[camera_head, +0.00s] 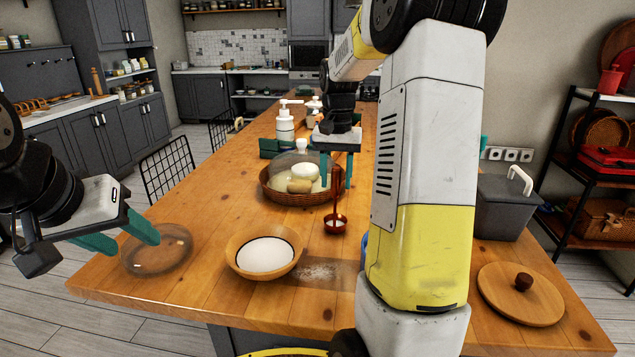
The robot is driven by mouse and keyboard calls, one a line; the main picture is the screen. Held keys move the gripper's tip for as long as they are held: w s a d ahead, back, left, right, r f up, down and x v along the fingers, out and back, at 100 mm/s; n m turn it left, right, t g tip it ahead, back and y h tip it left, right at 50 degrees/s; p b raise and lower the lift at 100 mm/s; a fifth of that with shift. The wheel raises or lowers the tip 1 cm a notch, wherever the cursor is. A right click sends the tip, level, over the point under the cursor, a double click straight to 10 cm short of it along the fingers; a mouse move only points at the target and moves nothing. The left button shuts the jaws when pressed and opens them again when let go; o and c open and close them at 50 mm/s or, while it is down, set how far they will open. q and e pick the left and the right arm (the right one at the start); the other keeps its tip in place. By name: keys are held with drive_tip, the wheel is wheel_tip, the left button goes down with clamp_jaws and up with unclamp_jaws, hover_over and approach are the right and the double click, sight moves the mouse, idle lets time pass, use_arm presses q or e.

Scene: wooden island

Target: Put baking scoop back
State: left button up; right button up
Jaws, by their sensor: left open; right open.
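The baking scoop, a dark red ladle-like tool (335,217), stands upright on the wooden island, with white powder in its cup and its thin handle pointing up. My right gripper (337,176) is open, with its teal fingers pointing down around the top of the handle in the picture. I cannot tell whether they touch it. A wooden bowl of white powder (239,251) stands to the left of the scoop. My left gripper (122,238) is open and empty at the left, over the edge of a clear glass dish (155,268).
A wicker tray (285,195) with a glass dome over pale food stands behind the scoop. A white pump bottle (285,127) stands farther back. Spilled powder (318,272) lies in front. A grey bin (500,208) and a round wooden lid (503,296) are right of my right arm.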

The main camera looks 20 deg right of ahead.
wheel_tip(320, 180, up, 10)
drive_tip(key=shift+s+r, duration=0.1)
drive_tip(key=s+a+f+n+t, duration=0.1)
drive_tip(key=s+a+n+t, duration=0.1)
drive_tip(key=s+a, duration=0.2)
drive_tip(key=s+a+f+n+t+y, duration=0.1)
drive_tip(key=s+a, duration=0.3)
drive_tip(key=s, duration=0.6)
drive_tip(key=s+a+f+n+t+y, duration=0.1)
drive_tip(key=s+a+n+t, duration=0.1)
drive_tip(key=s, duration=0.6)
drive_tip(key=shift+a+n+t, duration=0.4)
drive_tip(key=shift+a+t, duration=0.1)
drive_tip(key=shift+a, duration=0.65)
drive_tip(key=shift+f, duration=0.1)
